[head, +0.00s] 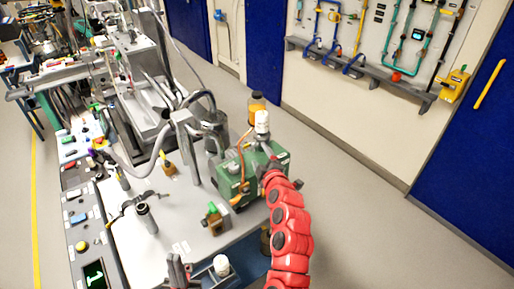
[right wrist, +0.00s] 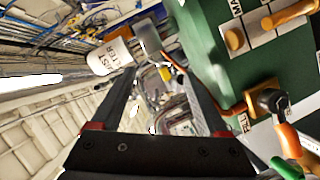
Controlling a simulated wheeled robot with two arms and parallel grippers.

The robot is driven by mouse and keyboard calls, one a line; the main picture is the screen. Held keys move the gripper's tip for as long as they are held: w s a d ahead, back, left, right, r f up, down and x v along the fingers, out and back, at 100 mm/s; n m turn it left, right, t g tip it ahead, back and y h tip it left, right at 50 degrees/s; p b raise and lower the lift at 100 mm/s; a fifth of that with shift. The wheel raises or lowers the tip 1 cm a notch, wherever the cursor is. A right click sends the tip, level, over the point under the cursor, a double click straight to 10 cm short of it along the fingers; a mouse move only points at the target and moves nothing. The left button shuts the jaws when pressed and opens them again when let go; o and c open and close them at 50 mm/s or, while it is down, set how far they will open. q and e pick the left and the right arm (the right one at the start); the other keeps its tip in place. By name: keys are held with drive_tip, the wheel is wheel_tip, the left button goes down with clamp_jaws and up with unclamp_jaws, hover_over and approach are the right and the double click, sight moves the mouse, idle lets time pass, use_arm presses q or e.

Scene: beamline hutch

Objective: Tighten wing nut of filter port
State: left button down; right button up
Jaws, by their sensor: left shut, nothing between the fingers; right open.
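The white filter canister (head: 262,122) stands on top of the green pump box (head: 228,182) in the head view. In the right wrist view the canister, lettered as a filter (right wrist: 108,57), lies beyond the fingertips, with a small grey metal part (right wrist: 148,40) beside it. I cannot tell if that part is the wing nut. My right gripper (right wrist: 152,80) is open, with nothing between its fingers, beside the green box (right wrist: 215,65). In the head view my red right arm hides most of it. My left gripper (head: 178,272) is shut and empty at the bottom edge, away from the pump.
An amber bottle (head: 257,106) stands behind the canister. Hoses and a grey post (head: 186,135) stand left of the pump. Open floor (head: 350,190) lies to the right.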

sight(255, 148)
drive_tip(key=shift+p+x, duration=0.75)
drive_tip(key=shift+x, duration=1.15)
drive_tip(key=shift+w+a+f, duration=0.1)
drive_tip(key=shift+w+f, duration=0.05)
drive_tip(key=shift+w, duration=0.15)
clamp_jaws()
drive_tip(key=shift+f, duration=0.15)
drive_tip(key=b, duration=0.9)
drive_tip(key=shift+f+m+g+b, duration=0.25)
drive_tip(key=shift+m+g+b, duration=0.15)
drive_tip(key=shift+r, duration=0.35)
